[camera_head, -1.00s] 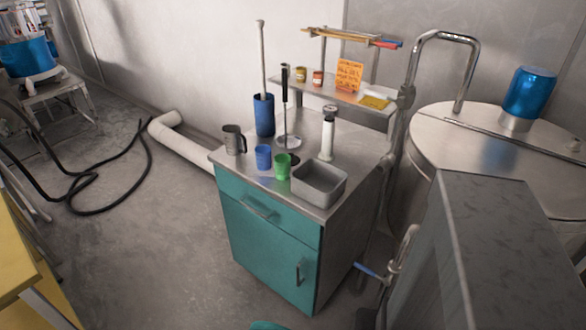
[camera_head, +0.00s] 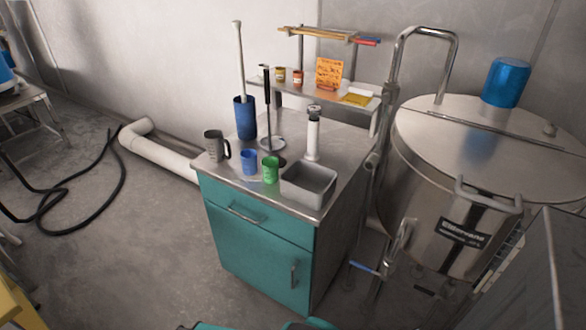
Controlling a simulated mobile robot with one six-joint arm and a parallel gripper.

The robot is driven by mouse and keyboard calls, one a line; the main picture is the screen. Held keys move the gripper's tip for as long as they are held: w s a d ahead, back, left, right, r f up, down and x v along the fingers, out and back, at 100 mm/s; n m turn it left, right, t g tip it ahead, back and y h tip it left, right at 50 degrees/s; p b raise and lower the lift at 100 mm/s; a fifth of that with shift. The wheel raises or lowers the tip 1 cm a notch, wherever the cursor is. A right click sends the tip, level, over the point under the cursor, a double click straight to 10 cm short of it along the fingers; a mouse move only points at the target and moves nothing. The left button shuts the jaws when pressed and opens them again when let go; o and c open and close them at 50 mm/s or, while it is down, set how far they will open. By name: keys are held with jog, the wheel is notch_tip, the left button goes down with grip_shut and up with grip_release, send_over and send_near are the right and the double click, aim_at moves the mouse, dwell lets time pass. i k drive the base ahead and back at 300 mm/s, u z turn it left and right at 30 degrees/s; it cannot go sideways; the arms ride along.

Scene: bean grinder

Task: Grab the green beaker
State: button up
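The green beaker (camera_head: 270,170) stands upright on the steel top of the teal cabinet (camera_head: 341,163), near its front edge. A blue beaker (camera_head: 249,162) stands just left of it, and a grey metal tray (camera_head: 309,184) sits to its right. My gripper is not in view. Teal shapes at the bottom edge of the picture are too cut off to identify.
A grey jug (camera_head: 215,145) and a tall blue cylinder (camera_head: 245,118) stand on the cabinet top, with a grinder-like white cylinder (camera_head: 313,135) behind the tray. A large steel tank (camera_head: 480,150) stands at right. Open grey floor (camera_head: 130,250) lies left of the cabinet.

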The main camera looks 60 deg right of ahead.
aim_at(270, 172)
jog(key=u, duration=0.4)
jog(key=k, duration=0.15)
jog(key=z, duration=2.15)
jog(key=k, duration=0.9)
jog(key=u, duration=0.15)
jog(key=i, duration=0.85)
jog(key=u, duration=0.05)
